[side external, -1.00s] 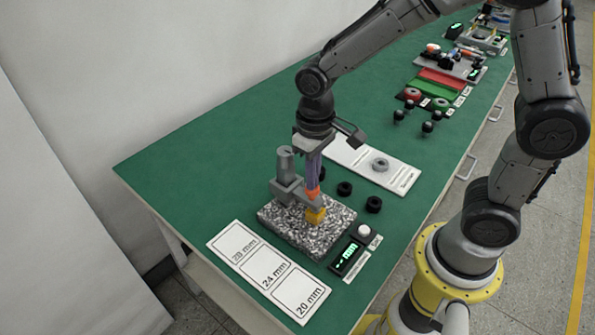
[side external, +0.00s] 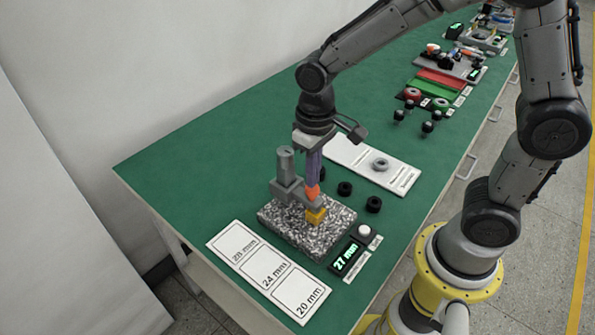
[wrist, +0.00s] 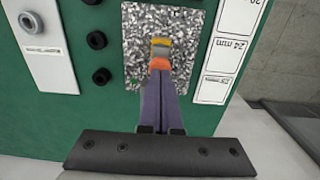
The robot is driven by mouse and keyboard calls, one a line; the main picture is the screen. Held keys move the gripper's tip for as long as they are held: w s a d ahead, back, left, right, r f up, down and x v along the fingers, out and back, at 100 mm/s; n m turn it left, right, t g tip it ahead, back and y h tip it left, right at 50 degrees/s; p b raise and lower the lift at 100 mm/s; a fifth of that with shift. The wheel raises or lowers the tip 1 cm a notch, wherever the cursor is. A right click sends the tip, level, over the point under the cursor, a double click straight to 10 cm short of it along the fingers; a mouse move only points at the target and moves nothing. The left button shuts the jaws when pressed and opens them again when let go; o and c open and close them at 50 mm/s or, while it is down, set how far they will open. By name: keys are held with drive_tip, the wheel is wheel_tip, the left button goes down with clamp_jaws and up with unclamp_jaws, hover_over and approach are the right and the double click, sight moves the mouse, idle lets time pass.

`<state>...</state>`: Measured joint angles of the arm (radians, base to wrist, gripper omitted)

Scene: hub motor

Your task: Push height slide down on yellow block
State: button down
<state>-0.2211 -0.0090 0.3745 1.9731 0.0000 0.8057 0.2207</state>
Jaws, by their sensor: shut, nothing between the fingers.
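The yellow block (side external: 316,216) sits on a speckled granite plate (side external: 290,238), under the arm of the grey height gauge (side external: 285,165). Whether the fingertips touch the slide is hard to tell. In the wrist view the closed fingers (wrist: 160,66) point at the grey slide, with the yellow block (wrist: 161,43) just beyond. The display (side external: 346,258) is lit green and seems to read 27 mm.
A white card marked 28 mm, 24 mm and 20 mm (side external: 268,270) lies in front of the plate. Several black rings (side external: 373,204) lie behind it. A white button (side external: 364,230) is by the display. A white board with a grey ring (side external: 380,165) is farther back.

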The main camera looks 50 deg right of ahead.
wheel_tip(320, 180, up, 8)
drive_tip(key=shift+r, duration=0.2)
idle(0.8)
drive_tip(key=s+d+r+t, duration=0.2)
drive_tip(key=s+d, duration=0.1)
drive_tip(key=s, duration=0.4)
drive_tip(key=s+d+r+t, duration=0.2)
drive_tip(key=s+d+t, duration=0.1)
drive_tip(key=s, duration=0.4)
drive_tip(key=shift+s+d+t, duration=0.3)
drive_tip(key=shift+s+d, duration=0.1)
drive_tip(key=shift+d, duration=0.1)
drive_tip(key=shift+w+r, duration=0.1)
drive_tip(key=shift+r, duration=0.1)
idle(0.5)
